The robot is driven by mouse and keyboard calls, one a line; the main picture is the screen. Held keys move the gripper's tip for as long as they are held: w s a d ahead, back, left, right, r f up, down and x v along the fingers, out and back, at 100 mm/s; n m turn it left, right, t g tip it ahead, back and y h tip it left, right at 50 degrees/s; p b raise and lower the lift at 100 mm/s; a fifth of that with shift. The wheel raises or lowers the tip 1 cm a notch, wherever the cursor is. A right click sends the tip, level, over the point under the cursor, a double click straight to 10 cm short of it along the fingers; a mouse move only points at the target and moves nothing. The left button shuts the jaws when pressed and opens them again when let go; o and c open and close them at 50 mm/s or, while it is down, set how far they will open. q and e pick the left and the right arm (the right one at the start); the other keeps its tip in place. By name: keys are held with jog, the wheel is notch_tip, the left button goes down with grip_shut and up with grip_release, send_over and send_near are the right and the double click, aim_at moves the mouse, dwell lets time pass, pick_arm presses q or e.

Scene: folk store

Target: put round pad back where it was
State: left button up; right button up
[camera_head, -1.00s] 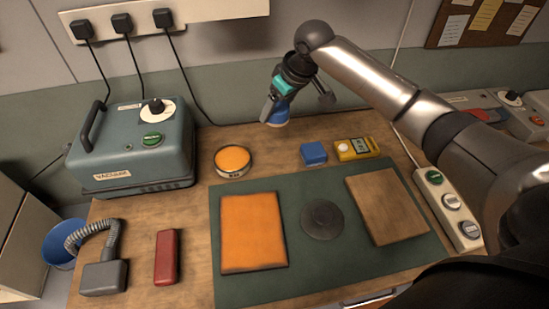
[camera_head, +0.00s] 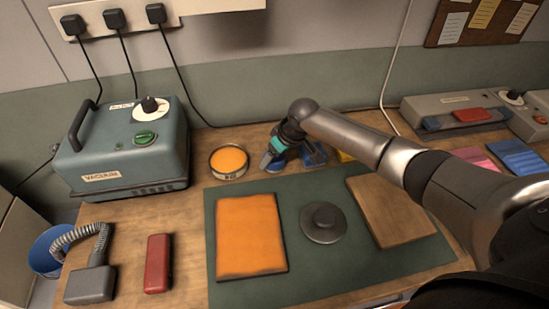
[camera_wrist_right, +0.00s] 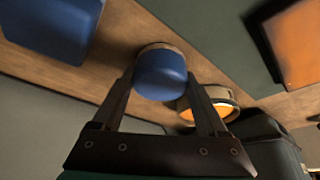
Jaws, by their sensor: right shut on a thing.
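My right gripper (camera_head: 270,162) is low over the back of the bench, between the round orange tin (camera_head: 229,160) and the blue block (camera_head: 314,154). It is shut on the round pad (camera_wrist_right: 161,74), a small blue cylinder with a tan edge at one end, which sits between the two fingers in the right wrist view. The pad is close to the wooden bench top; I cannot tell whether it touches it. In the head view the pad is mostly hidden by the gripper. My left gripper is not in view.
A green mat (camera_head: 304,264) holds an orange sheet (camera_head: 250,235), a grey disc (camera_head: 322,222) with a knob and a brown board (camera_head: 391,211). A vacuum unit (camera_head: 121,151) stands left. A red block (camera_head: 158,263) lies front left. A yellow item behind my arm is mostly hidden.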

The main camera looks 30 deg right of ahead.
jog(key=shift+f, duration=0.15)
jog(key=o, duration=1.1)
jog(key=p+v, duration=0.3)
jog(key=v, duration=0.9)
jog(key=shift+r+p, duration=0.25)
jog(key=shift+p, duration=0.1)
